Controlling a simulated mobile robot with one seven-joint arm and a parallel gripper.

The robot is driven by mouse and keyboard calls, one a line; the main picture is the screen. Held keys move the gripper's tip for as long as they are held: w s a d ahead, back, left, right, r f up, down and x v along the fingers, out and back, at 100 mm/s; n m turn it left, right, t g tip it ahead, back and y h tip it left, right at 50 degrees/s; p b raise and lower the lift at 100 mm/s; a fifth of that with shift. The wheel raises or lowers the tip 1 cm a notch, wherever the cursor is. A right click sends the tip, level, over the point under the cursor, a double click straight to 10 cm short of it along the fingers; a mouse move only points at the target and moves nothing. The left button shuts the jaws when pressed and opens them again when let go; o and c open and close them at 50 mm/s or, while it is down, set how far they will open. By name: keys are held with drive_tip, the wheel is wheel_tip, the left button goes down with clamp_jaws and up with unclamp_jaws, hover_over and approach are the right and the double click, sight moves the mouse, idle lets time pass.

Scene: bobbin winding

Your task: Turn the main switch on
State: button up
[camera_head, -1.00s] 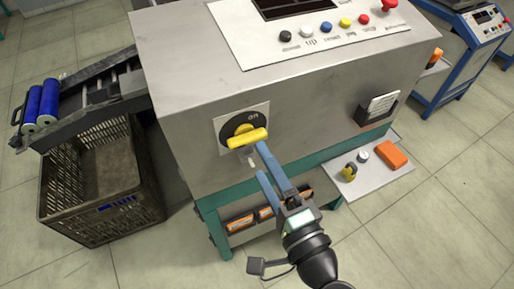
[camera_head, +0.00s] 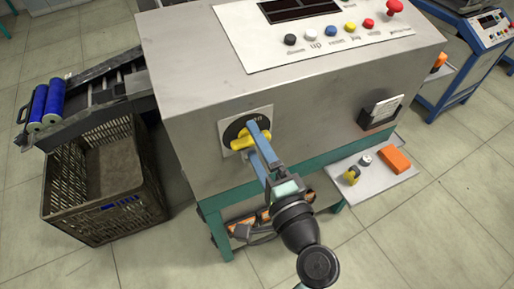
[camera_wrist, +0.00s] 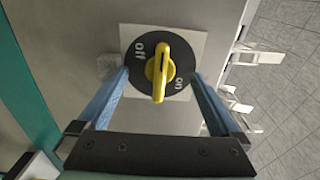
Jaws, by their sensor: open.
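The main switch is a yellow handle (camera_head: 243,142) on a black round dial (camera_head: 231,131) with a pale square plate, on the front of the grey machine. In the wrist view the handle (camera_wrist: 160,72) stands nearly upright in the picture, between the "off" mark at upper left and the "on" mark at lower right. My gripper (camera_head: 257,141) is open at the switch, with one blue finger above the handle and one below. In the wrist view my gripper (camera_wrist: 160,76) has a finger on each side of the handle, with visible gaps. The fingers hide part of the dial in the head view.
The machine's top panel (camera_head: 330,40) carries several coloured buttons and a red knob. A dark crate (camera_head: 100,215) stands at left below a roller with blue spools (camera_head: 45,105). A low shelf (camera_head: 372,182) at right holds an orange block (camera_head: 395,160) and small parts.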

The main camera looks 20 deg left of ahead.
drive_tip(key=shift+x, duration=0.9)
clamp_jaws()
